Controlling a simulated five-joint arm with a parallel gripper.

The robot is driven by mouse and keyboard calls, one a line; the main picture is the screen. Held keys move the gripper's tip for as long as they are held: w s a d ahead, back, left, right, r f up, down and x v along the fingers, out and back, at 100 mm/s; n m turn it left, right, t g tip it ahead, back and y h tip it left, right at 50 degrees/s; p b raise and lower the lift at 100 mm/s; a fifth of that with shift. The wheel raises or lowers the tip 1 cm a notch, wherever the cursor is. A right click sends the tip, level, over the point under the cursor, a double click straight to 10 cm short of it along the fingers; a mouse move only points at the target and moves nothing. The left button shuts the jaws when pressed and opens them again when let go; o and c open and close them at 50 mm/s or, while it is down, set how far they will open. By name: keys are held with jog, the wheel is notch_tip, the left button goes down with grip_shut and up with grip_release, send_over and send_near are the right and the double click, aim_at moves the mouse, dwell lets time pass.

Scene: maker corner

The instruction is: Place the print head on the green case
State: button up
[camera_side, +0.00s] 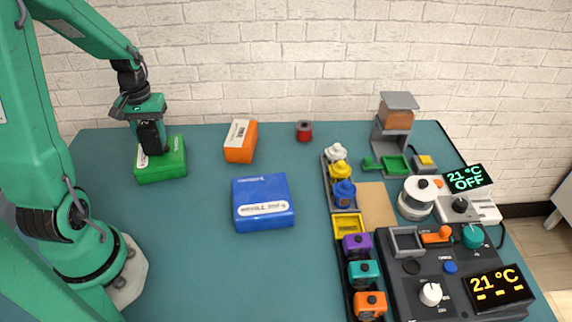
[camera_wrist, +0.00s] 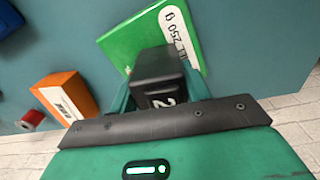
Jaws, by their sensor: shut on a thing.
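The print head (camera_side: 152,140) is a black block with a white "2" on it, clearer in the wrist view (camera_wrist: 157,72). My gripper (camera_side: 150,126) is shut on it; in the wrist view its green jaws (camera_wrist: 158,92) flank the block. The green case (camera_side: 162,168) lies flat at the left of the table, and its label shows in the wrist view (camera_wrist: 125,38). The print head is upright over the case, its lower end at the case's top. I cannot tell whether it rests on the lid or hovers just above.
An orange case (camera_side: 240,141) stands right of the green case, with a blue case (camera_side: 263,200) nearer the front. A red spool (camera_side: 304,131) is farther back. Racks with coloured pieces (camera_side: 342,192) and a control console (camera_side: 455,285) fill the right. The table between the cases is clear.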

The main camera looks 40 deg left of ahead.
jog(key=o, duration=1.1)
jog(key=shift+f, duration=0.1)
notch_tip(320, 180, up, 12)
jog(key=shift+r, duration=0.15)
dwell(0.5)
jog(key=shift+s+d+r+m+t, duration=0.85)
jog(key=shift+d+m, duration=0.65)
jog(key=shift+d, duration=2.1)
jog(key=shift+s+d+r+m+t, duration=0.55)
jog(key=shift+d+m+t, duration=0.7)
jog(key=shift+d, duration=2.35)
jog(key=shift+s+d+r+m+t, duration=0.7)
jog(key=shift+d+m, duration=1.05)
jog(key=shift+d, duration=1.85)
